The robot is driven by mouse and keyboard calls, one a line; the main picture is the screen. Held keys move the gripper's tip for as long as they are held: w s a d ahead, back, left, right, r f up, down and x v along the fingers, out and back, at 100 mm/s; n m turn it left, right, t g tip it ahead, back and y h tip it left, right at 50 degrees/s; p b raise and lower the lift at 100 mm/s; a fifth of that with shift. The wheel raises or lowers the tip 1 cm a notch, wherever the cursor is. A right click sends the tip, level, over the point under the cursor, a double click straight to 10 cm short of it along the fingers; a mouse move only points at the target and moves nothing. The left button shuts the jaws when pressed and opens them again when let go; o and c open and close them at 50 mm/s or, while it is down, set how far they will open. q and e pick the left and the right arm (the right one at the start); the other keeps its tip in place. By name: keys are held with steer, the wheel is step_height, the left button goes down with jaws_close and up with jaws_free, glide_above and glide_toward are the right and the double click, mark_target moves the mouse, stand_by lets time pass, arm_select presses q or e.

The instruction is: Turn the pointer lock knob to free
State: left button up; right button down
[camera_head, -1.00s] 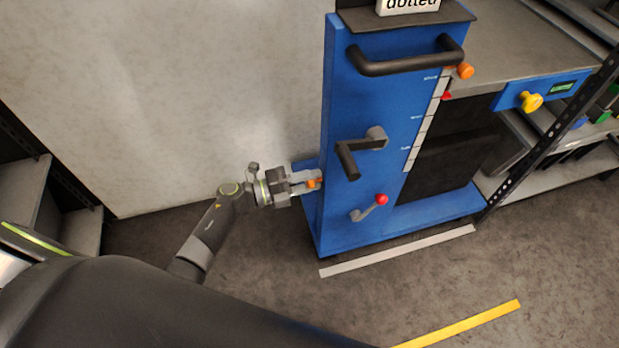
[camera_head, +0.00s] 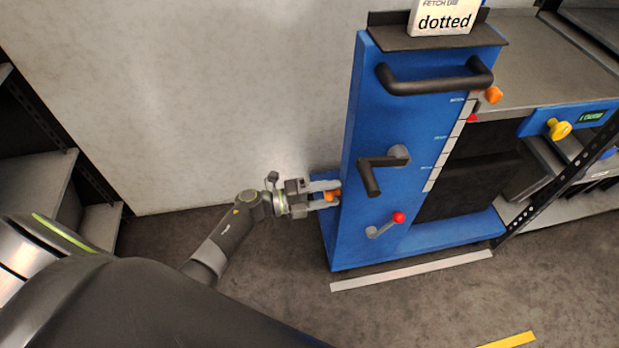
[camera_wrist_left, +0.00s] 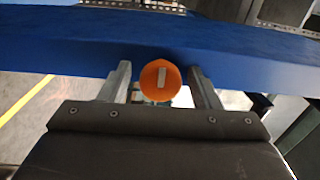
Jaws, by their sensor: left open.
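An orange round knob (camera_head: 334,195) with a pale line mark sits on the left side face of the blue cabinet (camera_head: 385,135). In the left wrist view this knob (camera_wrist_left: 160,80) is between my two fingers, its pale mark nearly upright. My left gripper (camera_head: 328,195) is open, with one finger on each side of the knob; in the left wrist view (camera_wrist_left: 160,85) small gaps show beside it. A second orange knob (camera_head: 493,95) is at the cabinet's right edge, near a red pointer (camera_head: 472,118) on a white scale. My right gripper is not in view.
The cabinet front carries a black bar handle (camera_head: 435,80), a dark crank handle (camera_head: 370,178) and a red-tipped lever (camera_head: 398,217). A yellow knob (camera_head: 558,129) is on the panel at right. A pale wall stands behind my left arm. Bare floor lies in front.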

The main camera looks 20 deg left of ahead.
arm_select(q)
steer(key=b+v, duration=0.1)
steer(key=v, duration=1.6)
steer(key=shift+s, duration=0.2)
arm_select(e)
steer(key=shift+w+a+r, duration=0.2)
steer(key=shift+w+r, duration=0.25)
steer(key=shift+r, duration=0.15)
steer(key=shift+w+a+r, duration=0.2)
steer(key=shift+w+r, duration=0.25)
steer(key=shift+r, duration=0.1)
arm_select(q)
steer(key=shift+a, duration=0.15)
